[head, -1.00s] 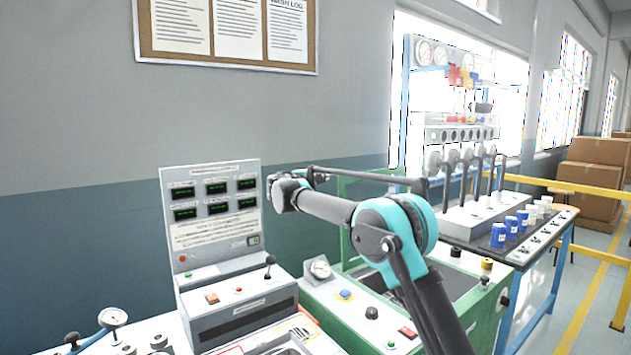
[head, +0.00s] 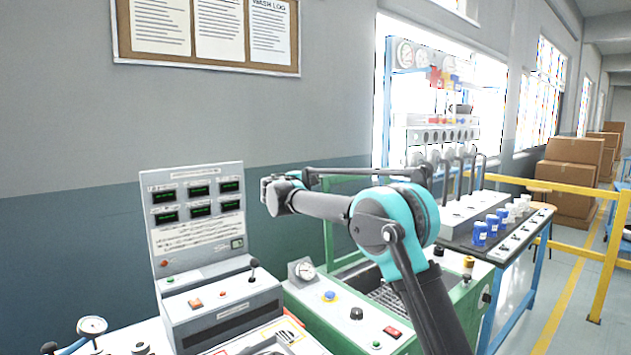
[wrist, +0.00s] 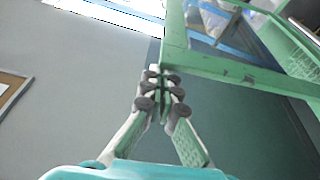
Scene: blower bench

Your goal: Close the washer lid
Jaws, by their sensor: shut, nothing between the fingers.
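The washer (head: 318,312) is the green machine with a control strip on top, and its basin shows open behind my arm. Its lid (head: 347,187) is a green frame standing raised at the back, partly hidden by my arm. In the wrist view, the lid frame (wrist: 240,75) fills the upper right. My gripper (wrist: 160,88) is shut and empty, with its fingertips close to the lid frame's near corner; I cannot tell whether they touch. In the head view my gripper (head: 270,192) is left of the lid, at about the height of its upper part.
A grey console (head: 198,215) with small displays stands left of the washer. A gauge (head: 302,271) sits at the washer's left edge. To the right is a bench (head: 500,255) with blue and white cups. A yellow rail (head: 560,200) and cardboard boxes (head: 572,165) stand farther right.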

